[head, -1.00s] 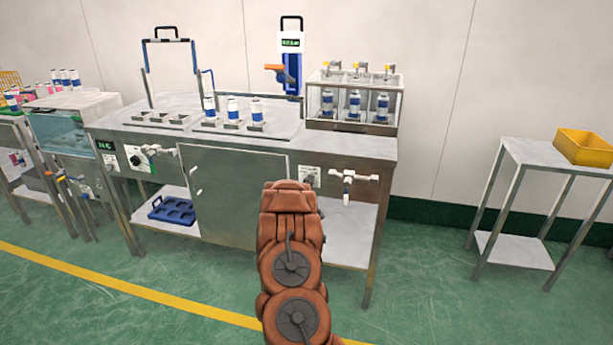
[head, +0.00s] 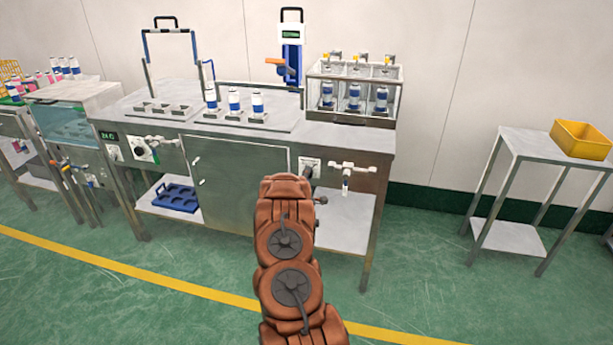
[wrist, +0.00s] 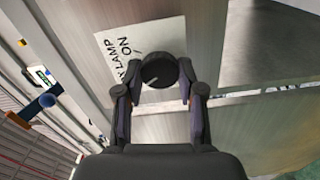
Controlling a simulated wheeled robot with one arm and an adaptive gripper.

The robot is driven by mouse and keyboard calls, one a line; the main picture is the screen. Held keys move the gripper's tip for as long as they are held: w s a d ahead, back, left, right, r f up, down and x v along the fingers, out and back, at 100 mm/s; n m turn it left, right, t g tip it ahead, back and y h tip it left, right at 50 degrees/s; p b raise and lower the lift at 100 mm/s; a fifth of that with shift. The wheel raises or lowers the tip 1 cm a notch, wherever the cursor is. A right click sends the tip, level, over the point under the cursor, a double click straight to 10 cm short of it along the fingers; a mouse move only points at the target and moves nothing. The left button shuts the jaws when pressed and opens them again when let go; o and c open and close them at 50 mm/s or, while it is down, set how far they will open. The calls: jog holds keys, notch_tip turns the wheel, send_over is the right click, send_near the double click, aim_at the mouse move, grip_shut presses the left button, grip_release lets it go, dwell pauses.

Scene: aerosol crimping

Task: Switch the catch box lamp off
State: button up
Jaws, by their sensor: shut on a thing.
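The lamp switch is a round black knob (wrist: 160,68) with a short white mark, on a steel panel in the wrist view. Beside it is a white label (wrist: 118,50) with partly hidden text; "LAMP" and "ON" are readable. The mark lies toward the lower left of the knob, not toward the word ON. My gripper (wrist: 160,88) is shut on the knob, one finger on each side. In the head view the switch plate (head: 309,165) shows on the bench front, right of the cabinet door; my arm hides most of my gripper there. I cannot tell whether the lamp is lit.
The steel bench (head: 350,138) carries white-and-blue cans and a clear case (head: 352,95) with more cans. A white valve handle (head: 352,168) sticks out right of the switch. A side table (head: 550,138) with a yellow bin (head: 582,139) stands at the right. Floor between is free.

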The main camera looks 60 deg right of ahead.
jog(key=o, duration=1.2)
jog(key=shift+c, duration=0.2)
jog(key=v, duration=1.2)
jog(key=shift+r, duration=0.1)
